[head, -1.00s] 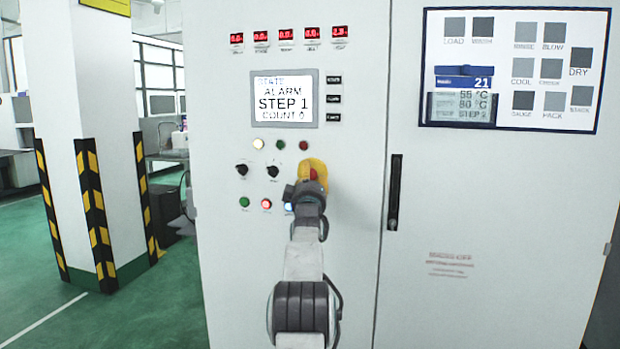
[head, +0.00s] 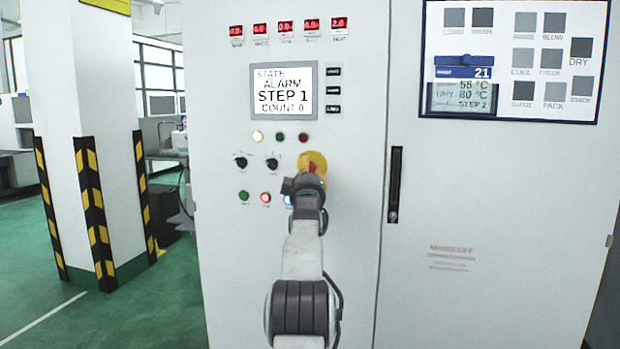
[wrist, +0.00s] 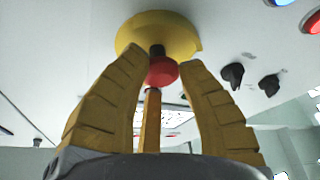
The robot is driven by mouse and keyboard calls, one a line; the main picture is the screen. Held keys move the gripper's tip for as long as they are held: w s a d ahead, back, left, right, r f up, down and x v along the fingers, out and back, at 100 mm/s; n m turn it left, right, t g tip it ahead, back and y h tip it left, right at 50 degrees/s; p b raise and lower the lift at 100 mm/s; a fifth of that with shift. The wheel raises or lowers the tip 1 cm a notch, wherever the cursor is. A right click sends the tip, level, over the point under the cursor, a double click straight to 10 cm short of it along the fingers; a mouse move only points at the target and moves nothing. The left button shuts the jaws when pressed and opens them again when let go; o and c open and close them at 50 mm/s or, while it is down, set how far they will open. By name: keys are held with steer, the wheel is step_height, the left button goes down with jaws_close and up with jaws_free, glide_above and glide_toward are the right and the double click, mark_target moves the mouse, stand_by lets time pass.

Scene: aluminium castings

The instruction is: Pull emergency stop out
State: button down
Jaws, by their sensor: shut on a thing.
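The emergency stop is a red button (wrist: 163,70) on a dark stem in front of a round yellow backing (wrist: 157,33) on the white cabinet. In the head view the yellow backing (head: 312,160) shows above my arm, with a bit of the red button (head: 312,168). My gripper (wrist: 158,85) has yellow ribbed fingers closed around the red button, one on each side and one behind it. In the head view my gripper (head: 308,182) partly hides the button. The cabinet screen (head: 284,92) reads ALARM, STEP 1, COUNT 0.
Two black knobs (head: 256,163) and small lit buttons (head: 265,197) sit left of the stop. A black door handle (head: 394,185) is to the right. A striped pillar (head: 85,150) stands at left on green floor.

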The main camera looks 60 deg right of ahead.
steer(key=shift+w+a+r, duration=0.1)
steer(key=shift+a+r, duration=0.05)
steer(key=c, duration=1)
jaws_free()
steer(key=shift+c, duration=0.2)
steer(key=v, duration=1.2)
